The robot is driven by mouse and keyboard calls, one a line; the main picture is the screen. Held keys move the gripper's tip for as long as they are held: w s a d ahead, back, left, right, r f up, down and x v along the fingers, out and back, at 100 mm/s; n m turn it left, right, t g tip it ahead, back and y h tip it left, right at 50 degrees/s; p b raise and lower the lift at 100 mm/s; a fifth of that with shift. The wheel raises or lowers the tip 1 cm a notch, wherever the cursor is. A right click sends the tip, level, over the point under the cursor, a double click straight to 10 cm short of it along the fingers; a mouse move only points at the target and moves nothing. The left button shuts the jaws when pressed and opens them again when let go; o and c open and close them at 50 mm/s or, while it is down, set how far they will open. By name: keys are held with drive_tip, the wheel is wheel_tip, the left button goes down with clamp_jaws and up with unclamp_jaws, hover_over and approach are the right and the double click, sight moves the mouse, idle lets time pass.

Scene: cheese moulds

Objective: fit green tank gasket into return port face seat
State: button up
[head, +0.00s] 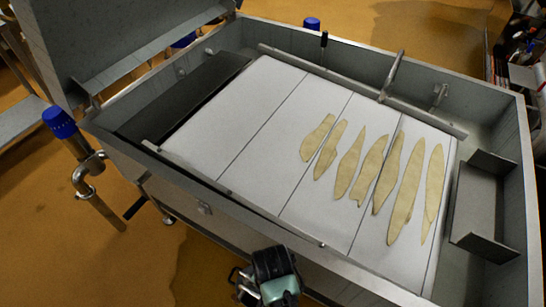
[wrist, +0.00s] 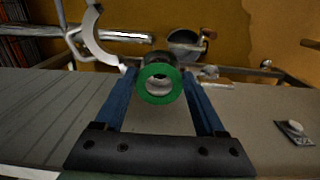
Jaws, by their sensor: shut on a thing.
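The green tank gasket (wrist: 160,99) is a flat ring held between the blue fingers of my gripper (wrist: 158,82) in the wrist view. Its face and open hole are turned toward the wrist camera. A round grey metal fitting (wrist: 158,57) shows just behind and above the ring and may be the return port. Its face seat is hidden behind the gasket, so I cannot tell whether they touch. In the head view my gripper (head: 243,283) is at the bottom, outside the tank's near wall. The gasket cannot be made out there.
The steel tank (head: 208,196) holds a white panelled surface (head: 245,125) with several pale, elongated pieces. A blue-capped pipe (head: 62,122) stands at its left. In the wrist view, a curved clamp (wrist: 92,35) and an open pipe end (wrist: 186,40) lie beyond the gasket. Orange floor (head: 60,245) is open at left.

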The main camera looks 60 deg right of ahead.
drive_tip(key=shift+f, duration=1.15)
drive_tip(key=shift+f, duration=0.1)
drive_tip(key=shift+f, duration=0.15)
drive_tip(key=o, duration=1.4)
wheel_tip(320, 180, up, 13)
drive_tip(key=p, duration=0.2)
drive_tip(key=shift+f, duration=0.2)
drive_tip(key=shift+w, duration=0.15)
